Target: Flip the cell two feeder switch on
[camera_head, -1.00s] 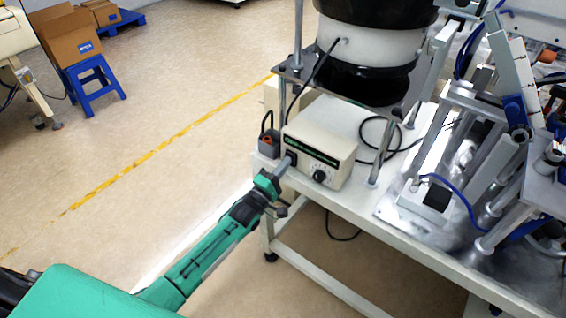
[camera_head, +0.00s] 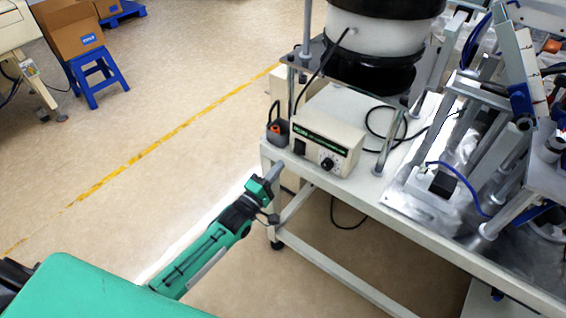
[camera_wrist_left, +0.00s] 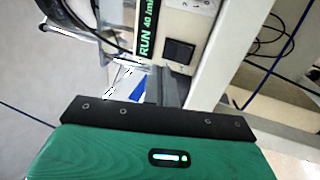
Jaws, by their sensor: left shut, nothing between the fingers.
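My left gripper (camera_head: 278,168) is shut and empty, in front of and below the switch, apart from the box. Its fingers (camera_wrist_left: 168,88) point towards the switch in the wrist view. My right gripper is not in view.
The bench edge (camera_head: 300,167) runs just by my fingers. Metal fixtures and blue tubing crowd the bench at the right. The floor at the left is open, with a blue stool (camera_head: 97,75) far back.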

